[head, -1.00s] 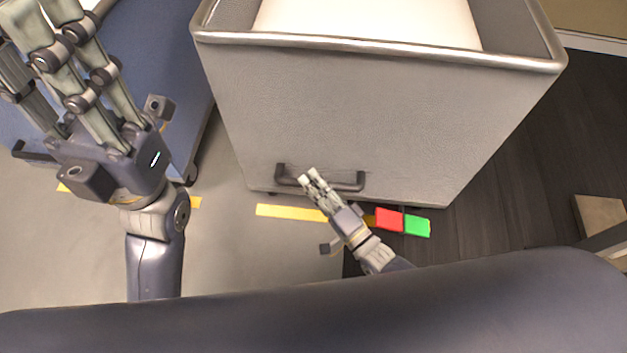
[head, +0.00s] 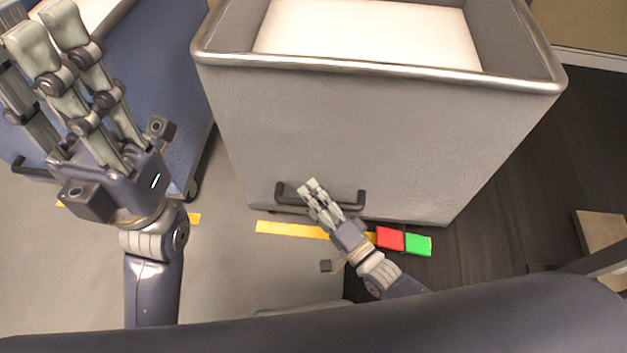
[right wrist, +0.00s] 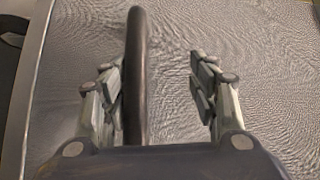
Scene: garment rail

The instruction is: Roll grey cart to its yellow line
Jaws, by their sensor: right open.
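The grey cart (head: 350,130) stands in the middle of the head view, with a dark bar handle (head: 345,205) low on its near face. A yellow line (head: 290,229) lies on the floor just on the near side of the cart's bottom edge. My right gripper (head: 317,190) is at the handle, open. In the right wrist view the handle bar (right wrist: 137,75) stands between its spread fingers, closer to the left finger. My left gripper (head: 70,50) is raised at the upper left, fingers apart and empty, in front of a blue cart.
The blue cart (head: 165,80) stands left of the grey cart, with another yellow line piece (head: 194,218) by it. A red block (head: 390,238) and a green block (head: 418,245) lie beside the line's right end. Dark floor (head: 520,190) at the right is mostly clear.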

